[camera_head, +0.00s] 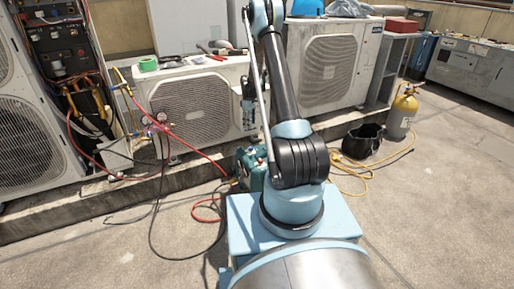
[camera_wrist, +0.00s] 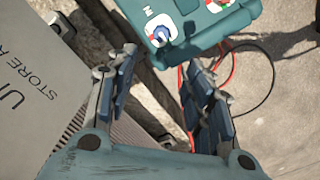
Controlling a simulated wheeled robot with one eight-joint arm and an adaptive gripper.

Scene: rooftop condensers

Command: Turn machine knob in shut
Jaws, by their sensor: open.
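The teal machine (camera_head: 252,170) stands on the ground behind my base in the head view, partly hidden by my arm. In the wrist view the machine (camera_wrist: 205,30) fills the top, beyond my fingertips. Its blue knob (camera_wrist: 162,34) sits on a round white, red and green dial, near a label that reads "IN" from the side. A second coloured dial (camera_wrist: 217,5) is cut off by the top edge. My gripper (camera_wrist: 160,62) is open and empty, its fingers apart and short of the knob in the picture. In the head view my gripper is small and partly hidden.
A light grey condenser (camera_head: 195,105) with tools on top stands behind the machine. Red and black hoses (camera_head: 205,212) lie on the ground at left. The concrete at front right is clear.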

